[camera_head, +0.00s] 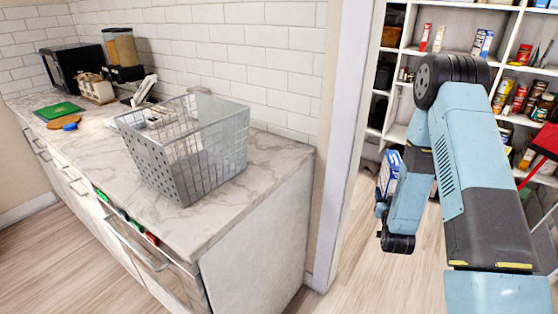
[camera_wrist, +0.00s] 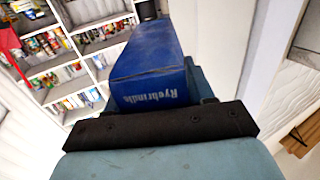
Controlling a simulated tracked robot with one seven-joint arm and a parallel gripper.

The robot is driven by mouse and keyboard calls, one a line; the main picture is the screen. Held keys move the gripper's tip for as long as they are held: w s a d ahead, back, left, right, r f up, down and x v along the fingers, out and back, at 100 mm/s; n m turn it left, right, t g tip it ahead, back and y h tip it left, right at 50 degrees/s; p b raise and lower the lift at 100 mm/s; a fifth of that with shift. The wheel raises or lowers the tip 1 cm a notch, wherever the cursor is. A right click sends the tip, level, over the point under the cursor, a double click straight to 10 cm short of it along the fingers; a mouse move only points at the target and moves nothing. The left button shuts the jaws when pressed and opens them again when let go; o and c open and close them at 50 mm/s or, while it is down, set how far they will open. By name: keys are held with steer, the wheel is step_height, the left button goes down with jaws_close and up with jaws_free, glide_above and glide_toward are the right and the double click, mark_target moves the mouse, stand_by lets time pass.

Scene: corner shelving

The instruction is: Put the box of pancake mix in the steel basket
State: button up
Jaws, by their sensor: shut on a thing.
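The steel basket (camera_head: 170,168) stands upright on the marble counter, near its right end. It is an open-topped mesh basket and looks empty. A blue box (camera_wrist: 150,62) with pale lettering is held in my gripper (camera_wrist: 196,82); I take it as the pancake mix box, though the print does not name it clearly. In the head view the blue and white box (camera_head: 389,172) shows beside my arm, to the right of the counter and apart from the basket. My gripper's fingers are mostly hidden by the box and my arm.
The marble counter (camera_head: 95,165) has a green board (camera_head: 59,111), a dispenser and other items at its far left. A door frame (camera_head: 345,140) stands between counter and pantry shelves (camera_head: 455,45). A red object (camera_head: 546,140) is at the right. Floor before the counter is clear.

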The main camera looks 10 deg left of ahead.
steer(key=shift+d, duration=0.75)
